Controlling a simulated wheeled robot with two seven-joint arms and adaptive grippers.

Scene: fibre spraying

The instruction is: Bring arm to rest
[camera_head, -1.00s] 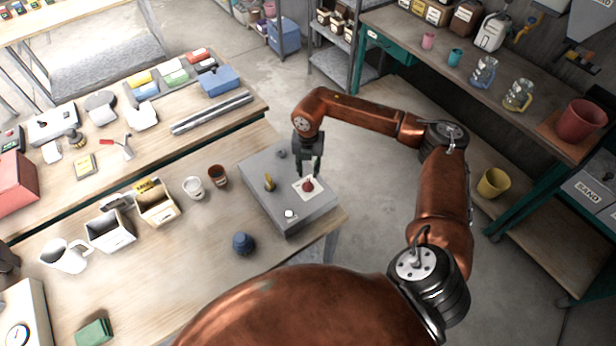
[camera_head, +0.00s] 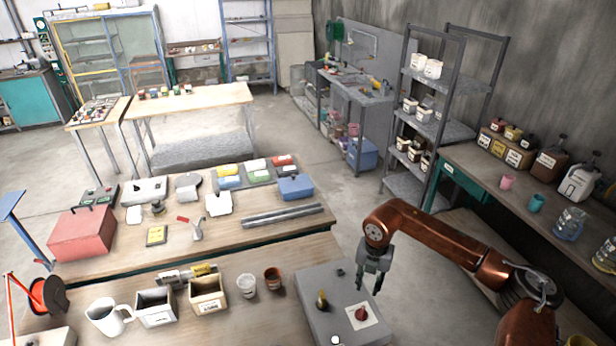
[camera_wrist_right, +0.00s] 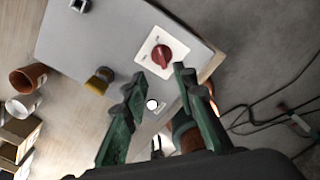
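My right arm (camera_head: 440,240) reaches in from the lower right in the head view. Its gripper (camera_head: 371,291) hangs above a grey panel box (camera_head: 318,288), near the red knob (camera_head: 361,313) on its white plate. In the right wrist view the gripper (camera_wrist_right: 152,80) has its two green fingers apart with nothing between them. The red knob also shows there (camera_wrist_right: 162,56), beyond the fingertips, and a gap seems to lie between them. A white button (camera_wrist_right: 152,104) shows between the fingers. My left arm and gripper are not in view.
A brown cup (camera_head: 272,278), a white cup (camera_head: 246,285), small open boxes (camera_head: 208,304) and a white jug (camera_head: 108,316) stand left of the panel box. A workbench with tools (camera_head: 215,236) lies behind. A side bench (camera_head: 505,203) with containers stands at right. Floor shows between the benches.

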